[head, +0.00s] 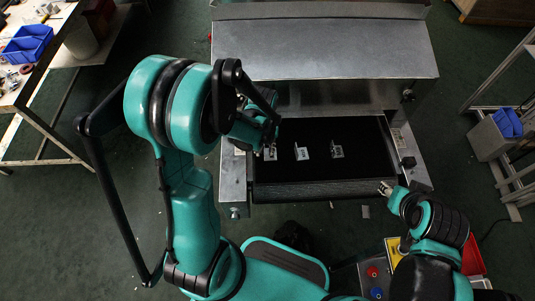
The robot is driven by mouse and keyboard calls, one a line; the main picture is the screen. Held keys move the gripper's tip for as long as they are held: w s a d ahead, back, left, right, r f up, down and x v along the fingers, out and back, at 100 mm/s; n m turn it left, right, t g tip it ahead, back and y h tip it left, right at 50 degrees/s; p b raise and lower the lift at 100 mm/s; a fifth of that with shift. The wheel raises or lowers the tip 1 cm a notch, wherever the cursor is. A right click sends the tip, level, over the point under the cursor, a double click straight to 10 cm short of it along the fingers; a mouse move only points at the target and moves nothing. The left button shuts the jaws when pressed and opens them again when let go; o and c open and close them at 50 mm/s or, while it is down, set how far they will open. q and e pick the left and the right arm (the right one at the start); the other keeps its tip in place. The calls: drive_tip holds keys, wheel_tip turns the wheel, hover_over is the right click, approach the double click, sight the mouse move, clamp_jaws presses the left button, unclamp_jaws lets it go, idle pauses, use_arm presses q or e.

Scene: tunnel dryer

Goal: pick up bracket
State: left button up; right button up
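Three small light-grey metal brackets lie in a row on the black conveyor belt (320,172) of the dryer: a left one (270,155), a middle one (301,153) and a right one (337,152). My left gripper (270,146) is over the belt's left side, right at the left bracket, and partly covers it. Whether its fingers touch the bracket or are closed is too small and dark to tell. My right gripper (385,188) is low at the belt's front right corner, apart from the brackets. Its finger opening is not clear.
The dryer's metal hood (325,50) rises behind the belt, and metal side rails flank it. A control box with red and blue buttons (373,271) stands in front at right. A worktable with blue bins (27,45) is at far left. The belt's front is clear.

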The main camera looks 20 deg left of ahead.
use_arm(q)
drive_tip(key=shift+r, duration=0.1)
clamp_jaws()
drive_tip(key=shift+r, duration=0.1)
